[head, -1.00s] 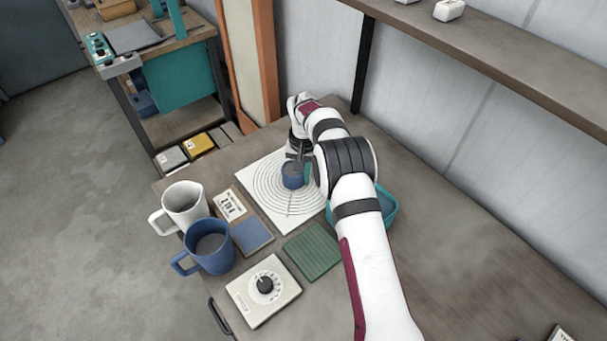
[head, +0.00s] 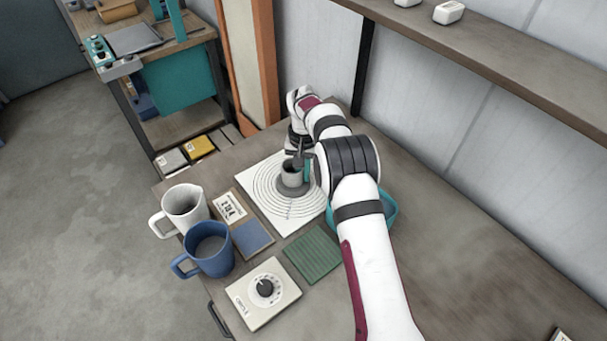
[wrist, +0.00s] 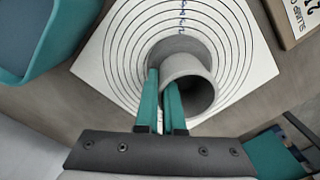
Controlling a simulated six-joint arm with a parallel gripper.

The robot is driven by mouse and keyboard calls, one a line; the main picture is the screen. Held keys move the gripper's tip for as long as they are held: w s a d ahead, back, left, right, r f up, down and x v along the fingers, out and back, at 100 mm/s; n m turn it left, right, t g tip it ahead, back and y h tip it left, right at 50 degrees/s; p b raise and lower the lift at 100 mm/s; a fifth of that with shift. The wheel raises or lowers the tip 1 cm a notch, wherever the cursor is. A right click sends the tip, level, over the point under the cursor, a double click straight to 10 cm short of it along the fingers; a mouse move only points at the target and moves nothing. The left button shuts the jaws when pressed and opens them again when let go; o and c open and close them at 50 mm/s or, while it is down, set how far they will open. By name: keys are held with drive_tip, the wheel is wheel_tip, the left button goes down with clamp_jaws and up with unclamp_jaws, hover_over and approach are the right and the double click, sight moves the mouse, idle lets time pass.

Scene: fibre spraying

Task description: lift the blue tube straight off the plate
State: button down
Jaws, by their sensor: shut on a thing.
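A short grey tube (head: 291,174) is over the ringed white plate (head: 266,213); no blue tube shows there. In the wrist view the tube (wrist: 208,88) has its open mouth towards the camera, and a round grey patch (wrist: 178,46) shows beneath it on the plate (wrist: 115,60). My gripper (wrist: 162,85) is shut on the tube's near wall, its teal fingers close together. In the head view my gripper (head: 304,163) is at the tube's right side, partly hidden by my arm. I cannot tell if the tube's foot touches the patch.
A teal bin (head: 390,208) stands right of the plate, partly behind my arm. A white jug (head: 182,212), a blue mug (head: 209,249), a card (head: 230,207), a blue pad (head: 251,239), a green pad (head: 313,255) and a dial box (head: 264,290) lie nearer.

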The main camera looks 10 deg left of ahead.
drive_tip(key=shift+r, duration=3.9)
